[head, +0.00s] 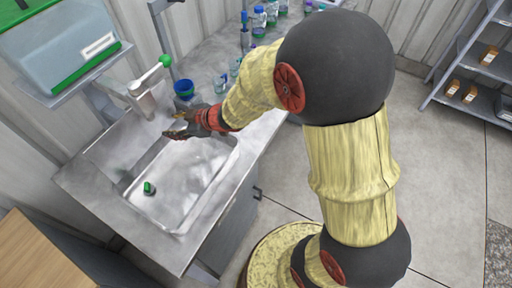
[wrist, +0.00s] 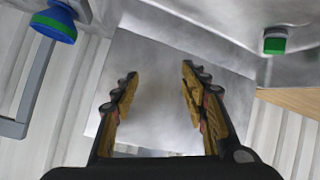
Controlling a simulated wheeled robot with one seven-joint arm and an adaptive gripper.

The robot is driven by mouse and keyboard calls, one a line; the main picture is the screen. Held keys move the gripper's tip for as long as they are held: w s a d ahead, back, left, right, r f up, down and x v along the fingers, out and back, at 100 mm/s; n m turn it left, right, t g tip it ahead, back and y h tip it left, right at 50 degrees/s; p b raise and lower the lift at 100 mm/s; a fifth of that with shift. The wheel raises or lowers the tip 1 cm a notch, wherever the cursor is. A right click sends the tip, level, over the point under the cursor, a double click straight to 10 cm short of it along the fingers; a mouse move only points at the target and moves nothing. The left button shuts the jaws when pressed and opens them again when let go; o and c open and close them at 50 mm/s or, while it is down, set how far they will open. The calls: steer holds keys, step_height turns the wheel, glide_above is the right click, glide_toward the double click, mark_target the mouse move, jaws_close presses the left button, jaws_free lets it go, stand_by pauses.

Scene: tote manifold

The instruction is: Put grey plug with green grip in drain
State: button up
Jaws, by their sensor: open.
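The plug with the green grip (head: 148,187) is in the left part of the steel sink basin (head: 195,185). A small dark round shape shows right under the grip; I cannot tell whether it is the plug's grey body or the drain. In the wrist view the green grip (wrist: 274,41) is at the upper right, away from the fingers. My gripper (head: 178,130) is over the back edge of the basin, apart from the plug. In the wrist view my gripper (wrist: 155,88) is open, with nothing between its fingers.
A tap (head: 148,78) with a green end rises behind the basin. Several bottles (head: 260,18) line the counter at the back. A bin on a shelf (head: 70,50) is at the upper left. The basin floor around the plug looks clear.

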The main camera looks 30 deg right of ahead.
steer(key=s+d+r+m+t+h, duration=0.15)
steer(key=d+r+m+h, duration=0.3)
steer(key=d+r, duration=0.5)
steer(key=s+d+r+m+h, duration=0.3)
steer(key=s+d+r+h, duration=0.15)
steer(key=s+d, duration=0.3)
steer(key=s+a+m+g+y, duration=0.1)
steer(key=s+m+g, duration=0.1)
steer(key=s, duration=0.8)
steer(key=s+a+r+m+g+y, duration=0.1)
steer(key=s+a+m+g, duration=0.1)
steer(key=s, duration=0.9)
steer(key=shift+s+g, duration=0.25)
steer(key=shift+g, duration=0.2)
steer(key=shift+d, duration=0.1)
